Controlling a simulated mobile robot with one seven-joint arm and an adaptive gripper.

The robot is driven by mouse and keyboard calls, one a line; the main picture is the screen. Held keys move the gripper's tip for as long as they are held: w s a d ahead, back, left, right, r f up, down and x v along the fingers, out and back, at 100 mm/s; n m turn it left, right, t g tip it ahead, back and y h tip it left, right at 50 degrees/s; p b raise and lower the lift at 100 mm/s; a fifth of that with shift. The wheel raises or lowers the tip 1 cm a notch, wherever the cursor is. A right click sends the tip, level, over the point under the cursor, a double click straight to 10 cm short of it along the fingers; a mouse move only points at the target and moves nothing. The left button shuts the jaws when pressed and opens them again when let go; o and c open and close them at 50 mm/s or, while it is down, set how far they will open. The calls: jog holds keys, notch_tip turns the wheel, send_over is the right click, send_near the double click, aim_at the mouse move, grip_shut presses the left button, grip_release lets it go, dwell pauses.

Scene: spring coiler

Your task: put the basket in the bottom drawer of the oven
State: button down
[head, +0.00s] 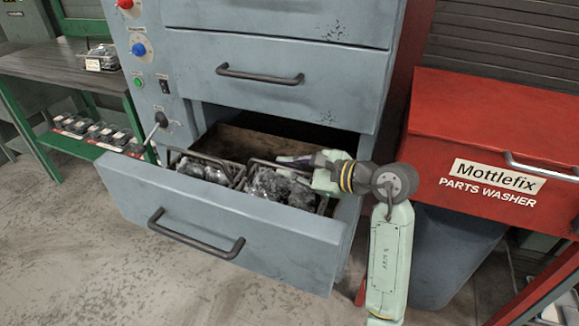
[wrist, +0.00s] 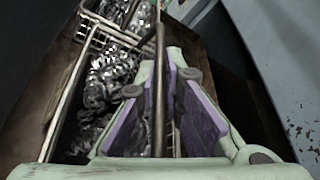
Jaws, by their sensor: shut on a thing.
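The oven's bottom drawer (head: 290,231) is pulled open. Two wire baskets of shiny, crumpled-looking grey pieces show inside it, a left basket (head: 205,170) and a right basket (head: 268,187). My gripper (head: 287,161) reaches in over the drawer's right side and is shut on the right basket. In the wrist view, its purple-padded fingers (wrist: 169,80) close around a thin dark bar, with wire and shiny pieces to the left. The right basket sits low behind the drawer front, beside the left one. Its underside is hidden, so I cannot tell whether it touches the drawer floor.
Closed upper drawers (head: 275,65) stand above the opening. A red parts washer (head: 480,120) is close on the right, with a grey bin (head: 455,255) below. A green-framed bench (head: 50,65) is at left. The floor (head: 75,250) at front left is clear.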

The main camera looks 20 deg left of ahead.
jog(key=c, duration=1.7)
grip_release()
jog(key=shift+f, duration=0.1)
jog(key=shift+d, duration=0.15)
jog(key=b+v, duration=0.3)
jog(key=v, duration=0.8)
jog(key=shift+d+b, duration=0.3)
jog(key=shift+d, duration=0.05)
jog(key=shift+s, duration=0.15)
